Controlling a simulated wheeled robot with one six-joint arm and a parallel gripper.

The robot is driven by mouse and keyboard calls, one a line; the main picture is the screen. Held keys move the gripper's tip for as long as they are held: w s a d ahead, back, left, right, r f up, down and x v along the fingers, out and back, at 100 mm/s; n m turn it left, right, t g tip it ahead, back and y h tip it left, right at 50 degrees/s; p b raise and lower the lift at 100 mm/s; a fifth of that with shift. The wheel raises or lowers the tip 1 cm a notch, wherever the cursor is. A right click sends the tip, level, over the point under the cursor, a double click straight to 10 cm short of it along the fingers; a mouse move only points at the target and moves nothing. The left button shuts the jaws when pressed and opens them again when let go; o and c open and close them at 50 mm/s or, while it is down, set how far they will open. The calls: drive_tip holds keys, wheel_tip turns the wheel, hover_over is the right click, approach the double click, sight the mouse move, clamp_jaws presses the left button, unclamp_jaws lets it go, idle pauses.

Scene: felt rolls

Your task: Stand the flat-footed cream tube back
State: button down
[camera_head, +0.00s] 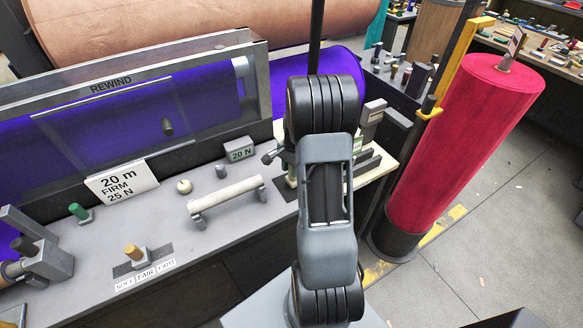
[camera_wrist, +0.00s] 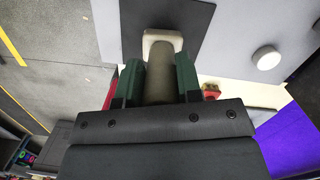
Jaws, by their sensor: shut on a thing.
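In the wrist view, the cream tube (camera_wrist: 158,75) is between the two green-padded fingers of my gripper (camera_wrist: 158,82), which is shut on it. The tube looks shaded and dull. Its pale, squarish foot (camera_wrist: 161,37) points away from my gripper and lies over a dark mat (camera_wrist: 195,18). I cannot tell whether the foot touches the mat. In the head view, my own arm hides most of my gripper and the tube. A dark mat edge (camera_head: 284,195) shows just left of the arm on the grey bench.
A white round knob (camera_head: 184,186), a pale bar on brackets (camera_head: 227,195) and a "20 N" block (camera_head: 240,149) stand on the bench left of my arm. A tall crimson roll (camera_head: 465,140) leans on the right. A purple roll sits behind a clear "REWIND" guard (camera_head: 130,90).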

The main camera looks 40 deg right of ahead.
drive_tip(key=shift+f+b, duration=0.4)
drive_tip(key=shift+f, duration=0.1)
idle(0.3)
drive_tip(key=c, duration=0.7)
unclamp_jaws()
drive_tip(key=shift+r, duration=0.1)
drive_tip(key=r, duration=0.4)
drive_tip(key=d+r+b, duration=0.1)
drive_tip(key=r, duration=0.8)
drive_tip(key=shift+w+d+r, duration=0.15)
drive_tip(key=shift+d+r, duration=0.15)
drive_tip(key=shift+d, duration=0.05)
